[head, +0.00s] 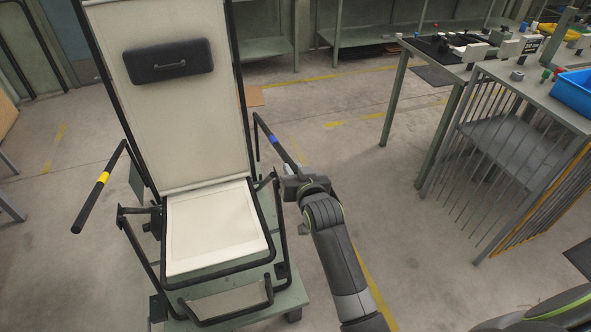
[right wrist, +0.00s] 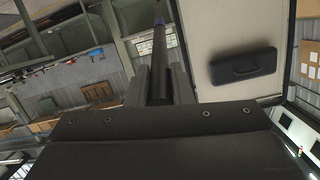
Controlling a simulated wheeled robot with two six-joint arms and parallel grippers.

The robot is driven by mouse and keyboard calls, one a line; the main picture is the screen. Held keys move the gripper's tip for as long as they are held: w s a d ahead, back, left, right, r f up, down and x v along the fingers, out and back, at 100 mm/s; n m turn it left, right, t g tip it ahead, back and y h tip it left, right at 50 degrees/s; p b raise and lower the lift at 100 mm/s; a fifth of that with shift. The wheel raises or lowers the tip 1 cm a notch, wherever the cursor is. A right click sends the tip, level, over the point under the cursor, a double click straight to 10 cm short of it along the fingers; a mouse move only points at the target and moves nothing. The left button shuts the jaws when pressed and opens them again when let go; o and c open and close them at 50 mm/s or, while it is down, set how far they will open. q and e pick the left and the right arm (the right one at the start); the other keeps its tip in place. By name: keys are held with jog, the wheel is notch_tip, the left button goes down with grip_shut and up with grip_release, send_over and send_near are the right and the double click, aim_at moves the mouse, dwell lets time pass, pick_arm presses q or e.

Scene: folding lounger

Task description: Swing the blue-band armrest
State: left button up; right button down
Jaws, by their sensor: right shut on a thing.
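The folding lounger (head: 211,218) stands upright on a green platform, with a cream seat and a tall cream backrest (head: 165,100). The blue-band armrest (head: 265,131) is a black bar on the lounger's right side, sloping down toward me. My right gripper (head: 292,180) is shut on its near end, below the blue band. In the right wrist view the bar runs between the two fingers (right wrist: 161,85), with the blue band near the top edge. The yellow-band armrest (head: 98,188) is on the left side. My left gripper is not in view.
A dark headrest pad (head: 168,61) with a handle sits on the backrest. A workbench with a wire-sided rack (head: 520,150) and a blue bin (head: 575,90) stands at the right. Floor between lounger and bench is clear.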

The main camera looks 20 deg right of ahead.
jog(key=shift+w+r, duration=0.15)
jog(key=shift+r, duration=0.25)
jog(key=c, duration=1.3)
grip_release()
jog(key=shift+f, duration=0.15)
